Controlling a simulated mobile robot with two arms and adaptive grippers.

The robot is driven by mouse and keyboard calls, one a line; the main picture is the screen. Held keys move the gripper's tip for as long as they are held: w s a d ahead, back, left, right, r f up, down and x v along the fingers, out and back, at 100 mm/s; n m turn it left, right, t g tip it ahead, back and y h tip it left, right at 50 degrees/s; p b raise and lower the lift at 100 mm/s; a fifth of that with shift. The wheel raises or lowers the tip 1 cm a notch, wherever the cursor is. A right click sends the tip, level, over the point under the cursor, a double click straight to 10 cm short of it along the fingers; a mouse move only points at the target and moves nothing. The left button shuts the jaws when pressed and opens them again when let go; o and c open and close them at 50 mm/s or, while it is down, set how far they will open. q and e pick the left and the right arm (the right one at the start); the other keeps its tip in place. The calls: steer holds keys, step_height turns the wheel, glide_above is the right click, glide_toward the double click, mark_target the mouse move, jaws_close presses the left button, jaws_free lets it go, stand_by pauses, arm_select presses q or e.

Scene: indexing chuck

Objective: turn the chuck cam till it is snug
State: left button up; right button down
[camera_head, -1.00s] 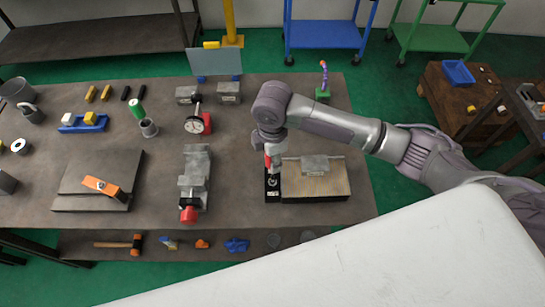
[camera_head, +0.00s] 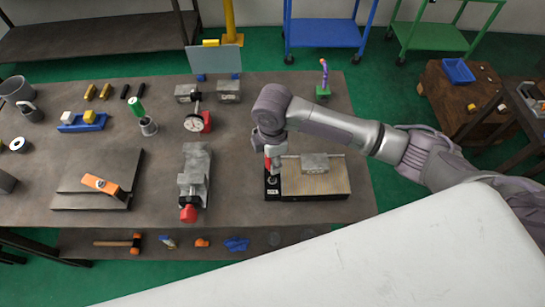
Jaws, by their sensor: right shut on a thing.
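The chuck fixture is a flat plate (camera_head: 330,187) near the front right of the bench. A grey metal block (camera_head: 315,163) with a thin rod lies along its back. A black piece with a white label (camera_head: 272,190) is at the plate's left end. My right gripper (camera_head: 272,165) reaches down from above at that left end, by the black piece. It is shut on a small red part there, apparently the cam handle. The gripper hides most of the cam, so its angle and snugness cannot be told. My left gripper is out of view.
A grey vise with a red knob (camera_head: 188,213) stands left of the fixture. A dial gauge (camera_head: 194,123) is behind it. A small green stand (camera_head: 323,91) is at the back right. The bench (camera_head: 237,200) is bare between vise and fixture.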

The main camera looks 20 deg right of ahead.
steer(key=c, duration=1.3)
jaws_free()
steer(key=shift+c, duration=0.2)
jaws_close()
steer(key=m, duration=0.3)
steer(key=shift+m, duration=0.3)
steer(key=shift+m, duration=1.7)
